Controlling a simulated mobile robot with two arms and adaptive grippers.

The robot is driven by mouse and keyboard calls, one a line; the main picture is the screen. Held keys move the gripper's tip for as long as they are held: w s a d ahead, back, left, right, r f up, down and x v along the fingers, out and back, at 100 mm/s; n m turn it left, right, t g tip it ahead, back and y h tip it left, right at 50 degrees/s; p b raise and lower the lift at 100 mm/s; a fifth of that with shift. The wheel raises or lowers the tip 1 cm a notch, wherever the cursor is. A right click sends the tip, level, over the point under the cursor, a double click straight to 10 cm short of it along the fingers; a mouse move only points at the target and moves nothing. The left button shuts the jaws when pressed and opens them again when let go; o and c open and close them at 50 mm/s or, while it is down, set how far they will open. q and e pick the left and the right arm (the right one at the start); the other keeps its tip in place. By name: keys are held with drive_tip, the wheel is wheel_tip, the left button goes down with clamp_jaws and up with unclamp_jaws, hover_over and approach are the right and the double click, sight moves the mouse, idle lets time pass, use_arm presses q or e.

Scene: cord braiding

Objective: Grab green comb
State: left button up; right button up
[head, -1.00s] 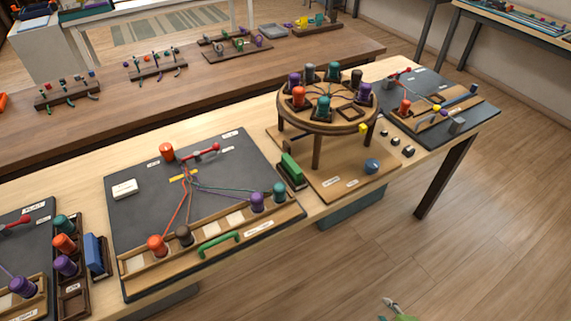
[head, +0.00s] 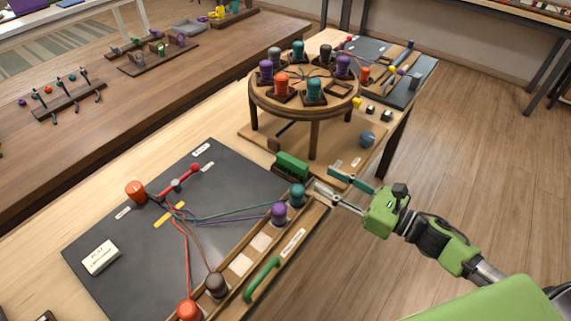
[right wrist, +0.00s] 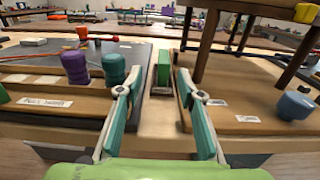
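The green comb (head: 292,165) stands in a small dark wooden holder between the dark braiding board and the round-topped stand. It also shows in the right wrist view (right wrist: 163,68), upright, centred between and beyond the fingertips. My right gripper (head: 328,182) is open and empty. Its two teal-and-grey fingers point toward the comb from the table's front side, apart from it. My left gripper is not in view.
A teal spool (head: 298,195) and a purple spool (head: 279,214) stand on the board's rail close left of my right gripper. The round stand (head: 315,112) with several spools rises just behind right. A blue knob (head: 367,140) sits on its base.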

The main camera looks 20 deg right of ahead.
drive_tip(key=p, duration=0.1)
approach(292, 160)
drive_tip(key=x, duration=0.4)
drive_tip(key=shift+s+a+r, duration=0.15)
drive_tip(key=shift+s+r, duration=0.05)
drive_tip(key=shift+r, duration=0.05)
drive_tip(key=shift+w+a, duration=0.4)
drive_tip(key=shift+w, duration=0.05)
drive_tip(key=x, duration=0.1)
drive_tip(key=p+x, duration=0.1)
drive_tip(key=x, duration=0.2)
drive_tip(key=shift+w+d+f, duration=0.25)
drive_tip(key=shift+w+f, duration=0.05)
drive_tip(key=shift+f, duration=0.05)
drive_tip(key=shift+w+a+f, duration=0.1)
drive_tip(key=shift+w+a, duration=0.2)
drive_tip(key=shift+w, duration=0.05)
clamp_jaws()
